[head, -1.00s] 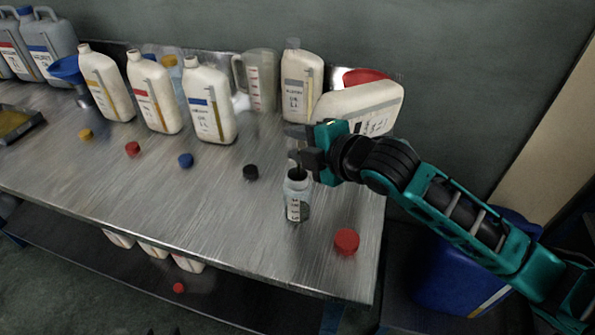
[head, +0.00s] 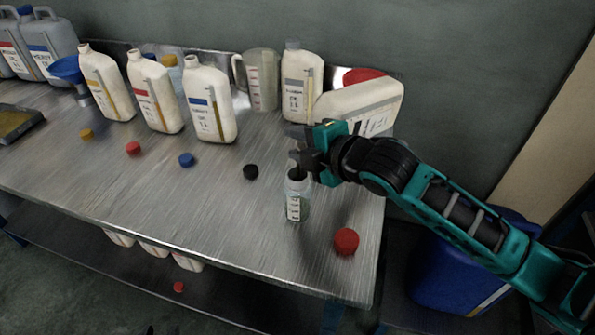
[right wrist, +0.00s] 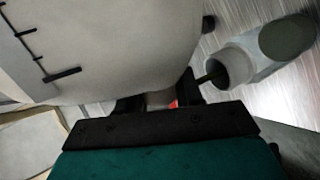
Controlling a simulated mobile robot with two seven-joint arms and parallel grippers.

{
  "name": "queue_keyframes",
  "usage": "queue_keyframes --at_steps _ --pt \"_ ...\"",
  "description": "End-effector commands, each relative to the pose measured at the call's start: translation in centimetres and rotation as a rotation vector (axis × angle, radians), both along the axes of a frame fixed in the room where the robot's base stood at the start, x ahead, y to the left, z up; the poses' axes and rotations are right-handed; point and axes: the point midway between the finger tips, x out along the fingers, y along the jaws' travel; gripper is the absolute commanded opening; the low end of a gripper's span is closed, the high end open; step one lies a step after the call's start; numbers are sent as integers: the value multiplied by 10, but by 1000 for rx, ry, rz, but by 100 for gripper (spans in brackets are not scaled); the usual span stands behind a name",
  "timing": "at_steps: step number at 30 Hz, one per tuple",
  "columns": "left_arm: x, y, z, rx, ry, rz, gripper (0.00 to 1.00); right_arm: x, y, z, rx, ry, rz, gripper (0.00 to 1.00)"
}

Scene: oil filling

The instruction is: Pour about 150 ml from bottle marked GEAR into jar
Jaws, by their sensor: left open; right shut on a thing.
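A cream bottle (head: 372,98) lies tilted far over at the back right of the bench; its label is partly seen and I cannot read it. My right gripper (head: 305,157) is shut at the bottle's neck end, which it mostly hides. The bottle's pale body also fills the upper left of the right wrist view (right wrist: 110,45). The small clear jar (head: 295,202) stands upright just below the gripper, its mouth open. In the right wrist view, a thin dark strip reaches the jar's mouth (right wrist: 232,68); I cannot tell if it is oil. My left gripper is out of view.
An upright grey-labelled bottle (head: 300,85) and a clear measuring jug (head: 261,80) stand behind. Several cream bottles stand in a row to the left. A red cap (head: 346,242) lies right of the jar, a black cap (head: 251,172) to its left. The bench front is clear.

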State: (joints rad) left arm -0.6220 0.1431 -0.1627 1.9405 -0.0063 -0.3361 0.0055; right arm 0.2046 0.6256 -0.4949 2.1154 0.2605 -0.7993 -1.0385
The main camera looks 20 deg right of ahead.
Motion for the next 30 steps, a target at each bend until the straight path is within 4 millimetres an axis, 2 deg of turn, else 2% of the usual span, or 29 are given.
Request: queue_keyframes --at_steps 30 --pt "-2 0 2 -1 4 0 43 1 0 2 -32 -19 2 0"
